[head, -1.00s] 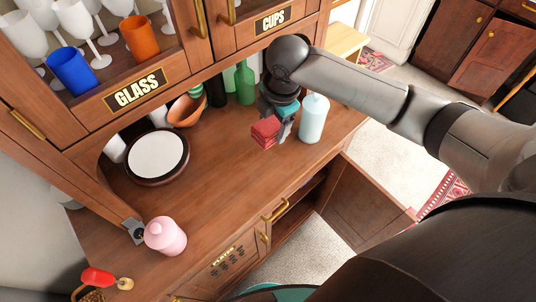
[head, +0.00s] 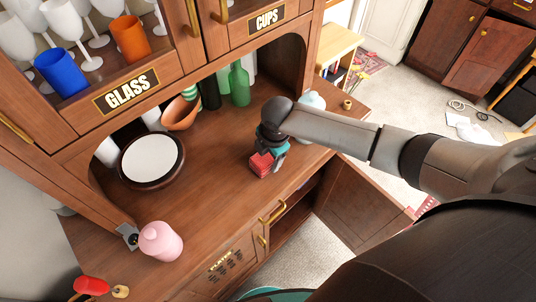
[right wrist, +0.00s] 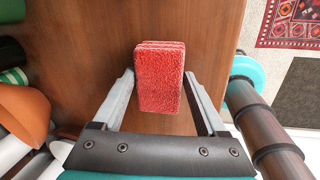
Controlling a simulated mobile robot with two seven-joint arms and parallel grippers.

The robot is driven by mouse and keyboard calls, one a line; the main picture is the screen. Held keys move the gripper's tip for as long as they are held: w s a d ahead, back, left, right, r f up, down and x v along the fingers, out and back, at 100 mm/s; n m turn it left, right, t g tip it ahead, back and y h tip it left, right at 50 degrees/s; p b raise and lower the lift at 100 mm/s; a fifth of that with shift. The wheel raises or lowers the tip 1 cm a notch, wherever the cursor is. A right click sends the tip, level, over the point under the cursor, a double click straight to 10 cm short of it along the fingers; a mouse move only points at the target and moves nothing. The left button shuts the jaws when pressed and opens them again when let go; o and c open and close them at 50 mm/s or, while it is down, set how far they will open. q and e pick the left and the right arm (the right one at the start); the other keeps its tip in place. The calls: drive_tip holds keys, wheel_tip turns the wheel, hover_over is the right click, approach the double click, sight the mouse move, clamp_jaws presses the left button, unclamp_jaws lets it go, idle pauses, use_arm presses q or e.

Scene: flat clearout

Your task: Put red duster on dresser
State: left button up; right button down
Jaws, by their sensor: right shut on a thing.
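The red duster (head: 262,165) is a small red block with a rough, fibrous face. It also shows in the right wrist view (right wrist: 160,78) between the two fingers. My right gripper (head: 272,160) is shut on it, low over the wooden dresser top (head: 215,190). I cannot tell whether the duster touches the surface. The dresser has upper shelves labelled GLASS and CUPS and an open lower door (head: 350,208). My left gripper is not in view.
A pale blue bottle (head: 312,100) stands partly hidden behind my right arm. A green bottle (head: 239,84), an orange bowl (head: 181,113) and a round mirror-like disc (head: 152,158) stand at the back. A pink jar (head: 160,241) is at the left. The middle of the top is clear.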

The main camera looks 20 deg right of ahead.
sight(272, 163)
unclamp_jaws()
drive_tip(key=shift+r, duration=0.1)
drive_tip(key=p+v, duration=0.1)
drive_tip(key=v, duration=1.1)
drive_tip(key=shift+p, duration=0.3)
drive_tip(key=shift+w, duration=0.1)
